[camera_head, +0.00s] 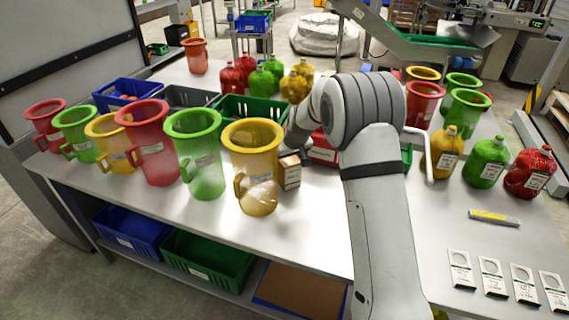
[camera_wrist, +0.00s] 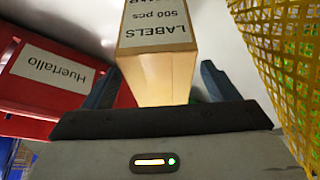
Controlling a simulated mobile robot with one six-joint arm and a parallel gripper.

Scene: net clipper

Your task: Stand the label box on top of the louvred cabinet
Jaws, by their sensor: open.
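The label box (camera_head: 289,172) is a small tan carton standing on the table beside the yellow jug in the head view. In the wrist view the label box (camera_wrist: 158,72) shows its printed face, reading "LABELS 500 pcs", between the two fingers. My gripper (camera_wrist: 158,82) is open, with one finger on each side of the box and a visible gap at each side. In the head view my arm mostly hides the gripper, just right of the box. I cannot clearly make out a louvred cabinet in either view.
A yellow jug (camera_head: 256,165) stands close left of the box, and its mesh-like wall (camera_wrist: 285,60) fills the wrist view's right side. A red bin (camera_wrist: 45,75) is close on the left there. More jugs, bins and bottles crowd the table (camera_head: 310,215); its front middle is clear.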

